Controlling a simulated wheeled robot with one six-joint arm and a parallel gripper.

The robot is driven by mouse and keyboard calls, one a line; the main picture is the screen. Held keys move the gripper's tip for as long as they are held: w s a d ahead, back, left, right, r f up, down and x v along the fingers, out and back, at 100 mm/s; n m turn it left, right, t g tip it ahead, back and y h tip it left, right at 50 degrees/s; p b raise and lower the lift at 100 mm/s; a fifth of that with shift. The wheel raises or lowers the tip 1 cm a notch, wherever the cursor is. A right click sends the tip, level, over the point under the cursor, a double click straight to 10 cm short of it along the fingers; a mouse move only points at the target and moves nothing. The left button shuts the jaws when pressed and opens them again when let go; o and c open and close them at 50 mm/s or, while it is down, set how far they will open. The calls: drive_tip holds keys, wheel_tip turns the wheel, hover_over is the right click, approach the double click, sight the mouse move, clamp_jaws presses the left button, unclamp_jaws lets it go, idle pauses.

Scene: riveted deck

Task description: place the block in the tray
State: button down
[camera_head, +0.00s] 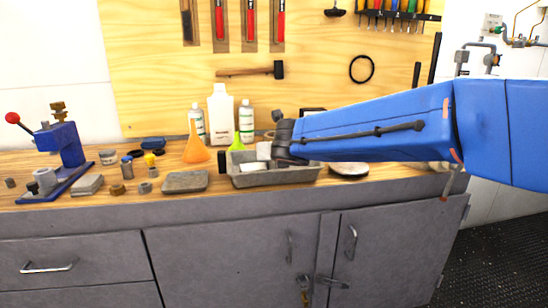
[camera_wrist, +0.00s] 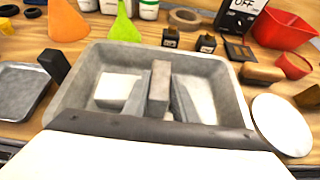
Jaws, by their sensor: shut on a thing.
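The block (camera_wrist: 160,80) is a narrow grey-brown piece in the middle of the wrist view. The grey rectangular tray (camera_wrist: 230,98) surrounds the block and fingers in this view. In the head view the tray (camera_head: 275,178) stands on the bench, and my gripper (camera_head: 264,152) is low over its inside. The block cannot be made out there. Whether the block touches the tray floor cannot be told.
A shallow grey dish (camera_wrist: 20,85) and a black block (camera_wrist: 54,65) stand left of the tray. A white round plate (camera_wrist: 282,124) is close on its right. A red bin (camera_wrist: 284,30) is at the far right.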

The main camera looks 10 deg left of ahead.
drive_tip(key=c, duration=1.4)
unclamp_jaws()
drive_tip(key=shift+f, duration=0.15)
drive_tip(key=shift+c, duration=0.2)
